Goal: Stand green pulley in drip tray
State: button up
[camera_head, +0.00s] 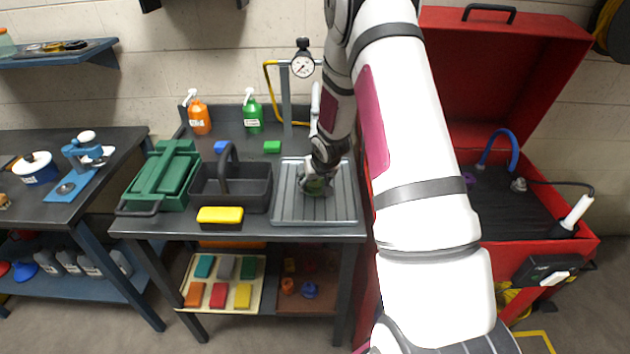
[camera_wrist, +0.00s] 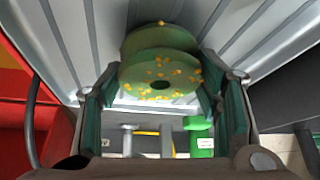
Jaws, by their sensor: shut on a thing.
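The green pulley (camera_wrist: 160,72) has two round flanges, a dark centre hole and orange specks. It sits between the fingers of my gripper (camera_wrist: 165,90) in the wrist view, and my gripper is shut on it. In the head view the pulley (camera_head: 315,188) is a small green patch below my gripper (camera_head: 318,180), mostly hidden by it. The drip tray (camera_head: 288,208) is grey, shallow and ribbed, and lies on the right of the dark bench. The pulley is over the middle of the tray. I cannot tell whether it touches the tray floor.
A dark tote (camera_head: 258,190) with a handle stands left of the tray, with a yellow block (camera_head: 220,215) at its front. An orange bottle (camera_head: 199,118), a green bottle (camera_head: 252,115) and a pressure gauge (camera_head: 302,66) stand behind. A red chest (camera_head: 585,240) is at right.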

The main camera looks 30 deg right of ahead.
jog(key=o, duration=1.2)
jog(key=shift+c, duration=0.2)
